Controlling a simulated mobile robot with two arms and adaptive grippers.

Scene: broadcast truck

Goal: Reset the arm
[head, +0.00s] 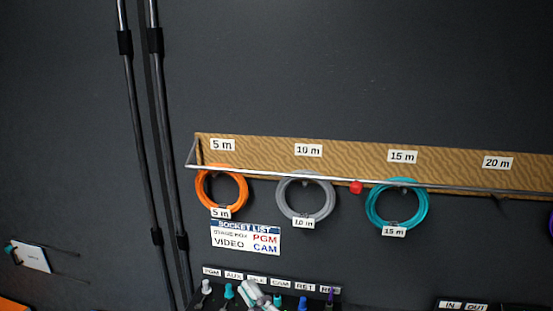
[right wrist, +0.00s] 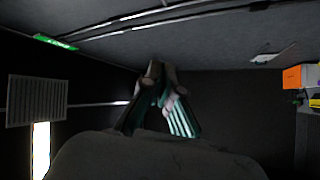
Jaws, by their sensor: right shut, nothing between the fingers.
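My right gripper (head: 258,292) shows at the bottom edge of the head view, in front of the patch panel, with only its tip end in the picture. In the right wrist view the right gripper's fingers (right wrist: 158,92) are closed together in the middle, with nothing held between them. The rest of my right arm is hidden below the head view. My left gripper is in neither view.
A wooden rack (head: 350,160) on the dark wall holds orange (head: 200,187), grey (head: 281,197) and teal (head: 370,210) cable coils. A socket list (head: 246,238) hangs above a labelled patch panel (head: 222,272). Two dark poles (head: 143,130) stand left.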

